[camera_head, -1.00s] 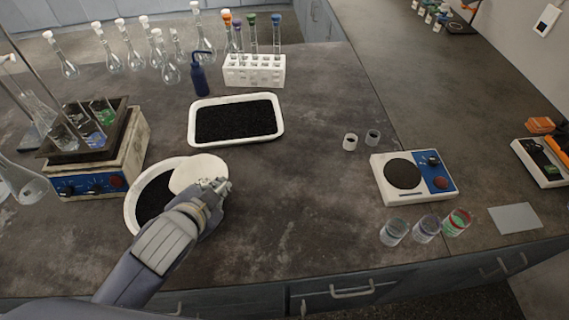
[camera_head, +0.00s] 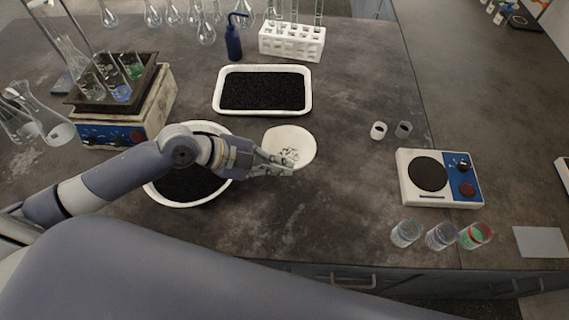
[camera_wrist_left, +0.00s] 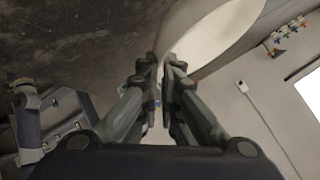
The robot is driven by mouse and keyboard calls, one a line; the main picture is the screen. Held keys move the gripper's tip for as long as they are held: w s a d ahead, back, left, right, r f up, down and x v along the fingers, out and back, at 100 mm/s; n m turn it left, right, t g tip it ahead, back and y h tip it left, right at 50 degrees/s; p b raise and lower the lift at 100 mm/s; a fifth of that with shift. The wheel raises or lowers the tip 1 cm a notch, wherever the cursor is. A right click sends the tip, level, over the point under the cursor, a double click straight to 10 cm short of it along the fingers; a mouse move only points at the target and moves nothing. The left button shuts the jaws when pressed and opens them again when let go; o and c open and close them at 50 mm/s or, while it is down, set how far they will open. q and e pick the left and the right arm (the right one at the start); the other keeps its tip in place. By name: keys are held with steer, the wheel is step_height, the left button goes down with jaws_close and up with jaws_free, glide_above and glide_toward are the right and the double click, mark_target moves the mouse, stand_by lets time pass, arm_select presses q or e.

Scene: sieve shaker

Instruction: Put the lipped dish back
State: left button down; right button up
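A round white dish (camera_head: 289,140) is to the right of a white-rimmed round pan (camera_head: 207,127) of black granules in the head view. My left gripper (camera_head: 281,164) is at the dish's near edge, its fingers close together on the rim. Small pale grey marks show at the dish's lower part; I cannot tell what they are. In the left wrist view, the dish (camera_wrist_left: 218,32) fills the upper right beyond the fingertips (camera_wrist_left: 161,66). The dish appears held above the bench, but its height is hard to tell. My right gripper is not in view.
A white rectangular tray (camera_head: 219,103) of black granules stands behind the dish. A hotplate (camera_head: 143,122) with flasks is at left, a blue-panelled device (camera_head: 465,180) at right. Small cups (camera_head: 379,131) and jars (camera_head: 441,237) stand near it. The bench (camera_head: 340,195) between is bare.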

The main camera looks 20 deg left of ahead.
mark_target(271, 151)
arm_select(q)
steer(key=shift+w+a+r+m+g+h, duration=0.3)
steer(key=shift+w+a+r+m+g, duration=0.15)
steer(key=shift+w+a+r, duration=0.65)
step_height(271, 151, down, 5)
steer(key=shift+f+p, duration=0.2)
steer(key=shift+p, duration=0.45)
step_height(271, 151, down, 4)
steer(key=shift+f+p, duration=0.1)
steer(key=shift+p, duration=0.25)
steer(key=c, duration=1.8)
jaws_free()
